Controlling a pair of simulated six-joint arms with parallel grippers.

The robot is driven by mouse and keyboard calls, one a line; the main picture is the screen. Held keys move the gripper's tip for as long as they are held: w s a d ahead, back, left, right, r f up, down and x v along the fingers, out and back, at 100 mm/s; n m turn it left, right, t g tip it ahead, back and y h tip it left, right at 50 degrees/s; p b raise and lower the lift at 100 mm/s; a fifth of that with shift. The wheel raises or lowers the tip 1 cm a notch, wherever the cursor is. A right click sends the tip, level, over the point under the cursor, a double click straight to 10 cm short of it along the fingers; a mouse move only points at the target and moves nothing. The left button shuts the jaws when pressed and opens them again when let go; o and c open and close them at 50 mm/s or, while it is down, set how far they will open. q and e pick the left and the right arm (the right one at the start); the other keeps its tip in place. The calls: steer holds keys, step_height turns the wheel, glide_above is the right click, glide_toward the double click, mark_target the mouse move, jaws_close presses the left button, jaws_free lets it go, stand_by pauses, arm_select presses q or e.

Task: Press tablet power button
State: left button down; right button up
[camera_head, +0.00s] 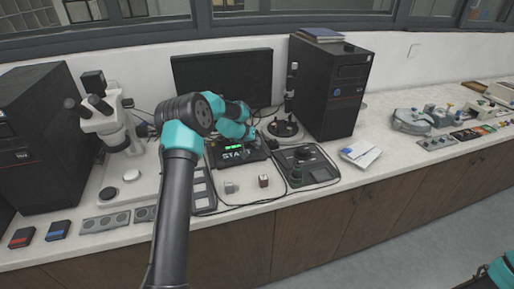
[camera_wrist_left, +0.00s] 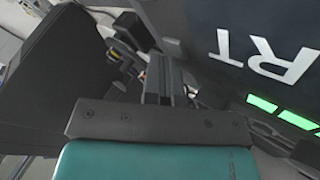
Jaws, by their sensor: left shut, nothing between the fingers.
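The tablet (camera_head: 228,155) is a dark device with white "START" lettering and a green lit strip. It stands on the bench in front of the monitor. In the left wrist view its dark face (camera_wrist_left: 250,35) fills the upper right, with the letters "RT" and green bars. My left gripper (camera_head: 257,139) is at the tablet's upper right side in the head view, partly hidden by my own wrist. In the left wrist view my left gripper (camera_wrist_left: 165,75) is shut and empty, close beside the lettered face. I cannot tell whether it touches. No power button can be made out.
A black monitor (camera_head: 222,80) stands behind, and a black computer tower (camera_head: 330,90) to the right. A microscope (camera_head: 108,120) is at the left. A control box with a knob (camera_head: 305,165), cables and two small blocks (camera_head: 263,181) lie nearby.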

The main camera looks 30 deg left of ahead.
arm_select(q)
steer(key=shift+r, duration=0.75)
steer(key=shift+r, duration=0.15)
steer(key=shift+r, duration=2.35)
